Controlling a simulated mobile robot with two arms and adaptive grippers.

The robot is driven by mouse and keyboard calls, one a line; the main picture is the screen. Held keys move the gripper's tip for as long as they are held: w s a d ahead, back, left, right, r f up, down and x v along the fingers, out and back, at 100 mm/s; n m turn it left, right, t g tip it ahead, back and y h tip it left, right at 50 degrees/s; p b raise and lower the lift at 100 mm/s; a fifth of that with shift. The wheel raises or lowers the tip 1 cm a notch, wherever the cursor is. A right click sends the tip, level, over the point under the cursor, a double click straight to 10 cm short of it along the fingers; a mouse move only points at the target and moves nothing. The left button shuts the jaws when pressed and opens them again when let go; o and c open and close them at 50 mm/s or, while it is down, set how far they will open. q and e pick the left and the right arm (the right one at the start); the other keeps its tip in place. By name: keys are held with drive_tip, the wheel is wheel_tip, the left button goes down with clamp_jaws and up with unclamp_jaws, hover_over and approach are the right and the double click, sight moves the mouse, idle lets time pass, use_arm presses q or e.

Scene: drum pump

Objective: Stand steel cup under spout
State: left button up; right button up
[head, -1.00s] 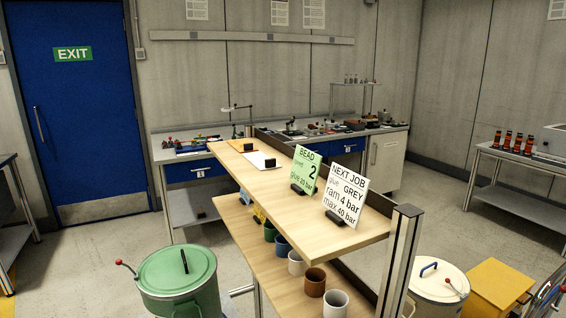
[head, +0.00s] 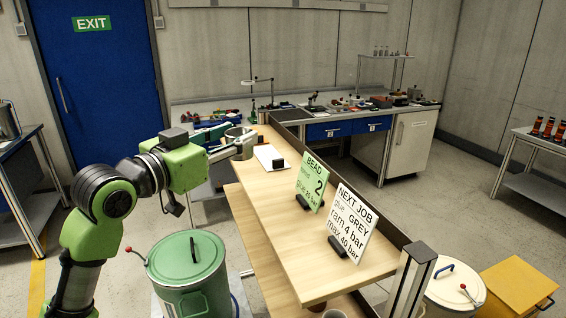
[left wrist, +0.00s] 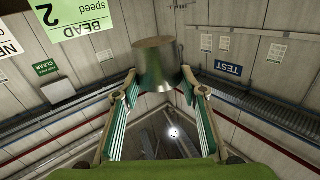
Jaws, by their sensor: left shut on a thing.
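My left gripper (head: 236,147) reaches in from the left and is shut on the steel cup (head: 243,143), near the far left end of the wooden shelf. The left wrist view shows the cup (left wrist: 156,64) as a grey metal body between the two green-padded fingers (left wrist: 158,84). The cup looks held in the air, but I cannot tell how far it is above or beside the shelf. I cannot make out the spout in either view. My right gripper is not in view.
The wooden shelf (head: 290,215) carries a white sheet (head: 268,156), a small black block (head: 278,164), a green BEAD card (head: 312,182) and a white NEXT JOB card (head: 352,222). A green lidded drum (head: 190,265) stands below my arm. Bare shelf top lies along its near side.

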use_arm(q)
drive_tip(key=shift+w+r, duration=0.3)
drive_tip(key=shift+r, duration=0.5)
drive_tip(key=shift+w+d, duration=0.2)
drive_tip(key=shift+w, duration=0.1)
drive_tip(key=w+d+f+p, duration=0.1)
drive_tip(key=w+d+f, duration=0.1)
drive_tip(key=w, duration=0.1)
drive_tip(key=w+d+f+p, duration=0.2)
drive_tip(key=w+d+f, duration=0.1)
drive_tip(key=w+d+f+p, duration=0.2)
drive_tip(key=w+f, duration=0.1)
drive_tip(key=shift+d+f, duration=0.2)
drive_tip(key=shift+d, duration=0.2)
drive_tip(key=shift+w+d+f, duration=0.1)
drive_tip(key=shift+w+f, duration=0.1)
drive_tip(key=f, duration=0.1)
drive_tip(key=f+p, duration=0.1)
drive_tip(key=f, duration=0.1)
drive_tip(key=shift+w+d+p, duration=0.25)
drive_tip(key=shift+p, duration=0.1)
drive_tip(key=shift+f, duration=0.35)
drive_tip(key=shift+a, duration=0.1)
